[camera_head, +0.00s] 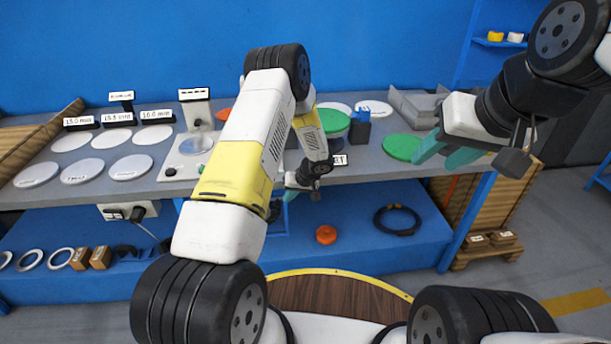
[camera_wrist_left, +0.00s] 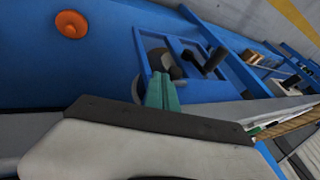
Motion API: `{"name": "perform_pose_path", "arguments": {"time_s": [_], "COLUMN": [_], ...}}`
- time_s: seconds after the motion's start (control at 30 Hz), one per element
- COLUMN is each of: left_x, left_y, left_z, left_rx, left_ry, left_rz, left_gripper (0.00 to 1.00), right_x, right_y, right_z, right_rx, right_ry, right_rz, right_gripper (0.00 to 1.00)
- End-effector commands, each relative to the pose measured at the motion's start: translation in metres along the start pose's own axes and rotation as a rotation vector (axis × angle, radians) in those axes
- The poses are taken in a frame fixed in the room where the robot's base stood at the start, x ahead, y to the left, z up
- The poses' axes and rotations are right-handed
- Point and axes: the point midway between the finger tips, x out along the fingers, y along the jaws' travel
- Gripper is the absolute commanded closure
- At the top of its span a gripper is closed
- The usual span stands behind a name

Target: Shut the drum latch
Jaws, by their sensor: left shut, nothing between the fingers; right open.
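My left gripper (camera_wrist_left: 162,92) is shut and empty, its teal fingertips together in the left wrist view. Just beyond them is a blue frame (camera_wrist_left: 143,52) with a dark round part and a black lever-like bar (camera_wrist_left: 213,60). I cannot tell for sure whether this is the drum latch or how far the gripper is from it. In the head view the left arm reaches down at the bench's front edge (camera_head: 303,180) and hides much of that spot. My right gripper (camera_head: 434,159) is open and empty, beside a green disc (camera_head: 402,147) near the bench's right end.
The grey bench (camera_head: 368,157) holds several pale discs with size labels at left, a dark green disc (camera_head: 333,120) and a grey tray (camera_head: 418,108). On the blue lower shelf are an orange knob (camera_head: 326,234) and a black ring (camera_head: 397,219). The orange knob also shows in the left wrist view (camera_wrist_left: 70,24).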

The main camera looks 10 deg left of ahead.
Motion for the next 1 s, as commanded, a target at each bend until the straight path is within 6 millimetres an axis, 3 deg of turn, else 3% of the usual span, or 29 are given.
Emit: {"name": "perform_pose_path", "arguments": {"time_s": [0.53,0.8,1.0], "left_x": [0.008,0.02,0.021], "left_y": [-0.01,-0.039,-0.041], "left_z": [0.002,0.002,0.002], "left_rx": [0.002,0.002,0.002], "left_ry": [0.0,0.0,0.0], "left_rz": [-0.001,-0.001,-0.002], "left_gripper": [1.0,1.0,1.0], "right_x": [0.0,0.0,0.0], "right_y": [0.0,0.0,0.0], "right_z": [0.0,0.0,0.0], "right_rx": [0.0,0.0,0.0], "right_ry": [0.0,0.0,0.0], "right_rz": [0.0,0.0,0.0], "right_gripper": [0.56,0.56,0.56]}}
